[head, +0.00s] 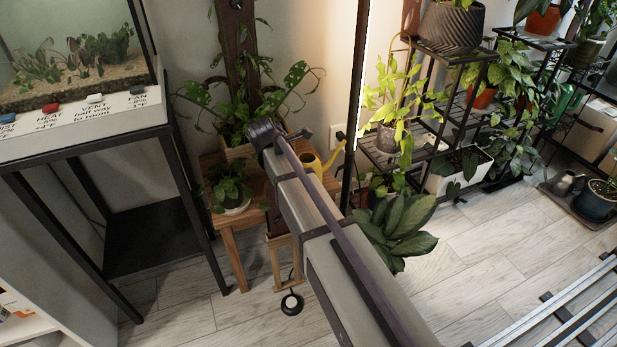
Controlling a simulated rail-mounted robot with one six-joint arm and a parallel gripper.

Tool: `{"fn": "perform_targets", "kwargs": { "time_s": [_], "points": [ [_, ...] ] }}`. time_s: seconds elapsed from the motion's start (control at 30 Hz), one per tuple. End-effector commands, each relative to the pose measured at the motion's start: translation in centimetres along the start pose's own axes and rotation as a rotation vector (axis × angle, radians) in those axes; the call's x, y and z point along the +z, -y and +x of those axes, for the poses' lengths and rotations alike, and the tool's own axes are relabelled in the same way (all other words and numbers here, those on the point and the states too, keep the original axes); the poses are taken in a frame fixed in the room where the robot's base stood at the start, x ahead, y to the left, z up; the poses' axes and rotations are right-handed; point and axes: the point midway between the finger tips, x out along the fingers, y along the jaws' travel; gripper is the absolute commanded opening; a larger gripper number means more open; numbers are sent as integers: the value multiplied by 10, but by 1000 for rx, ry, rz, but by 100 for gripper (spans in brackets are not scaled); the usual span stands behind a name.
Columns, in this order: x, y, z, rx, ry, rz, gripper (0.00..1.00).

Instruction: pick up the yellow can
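The yellow can (313,163) is a small watering can on the wooden plant stand, with its spout pointing up and to the right. It shows just right of my arm, which hides part of the stand around it. The can looks upright; its base is hard to make out. My arm stretches from the bottom right up to a dark joint over the stand, left of the can in the picture. I cannot make out my gripper's fingers, and nothing is seen holding the can.
A wooden stand (226,228) holds a small potted plant (232,187). A glass terrarium (75,50) sits on a black frame at left. Black tiered shelves (385,165) with plants are at right, behind a thin dark post. A large leafy plant (400,225) stands nearby. Floor at lower right has rails (560,310).

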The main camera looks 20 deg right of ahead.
Motion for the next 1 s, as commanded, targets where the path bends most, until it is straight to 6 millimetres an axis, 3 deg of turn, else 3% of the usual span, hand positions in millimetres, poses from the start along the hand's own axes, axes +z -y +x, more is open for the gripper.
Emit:
{"fn": "perform_targets", "kwargs": {
  "time_s": [0.07,0.5,1.0],
  "points": [
    [0,0,-1,0,0,0,40],
    [0,0,-1,0,0,0,0],
    [0,0,-1,1,0,0,0]
  ]
}}
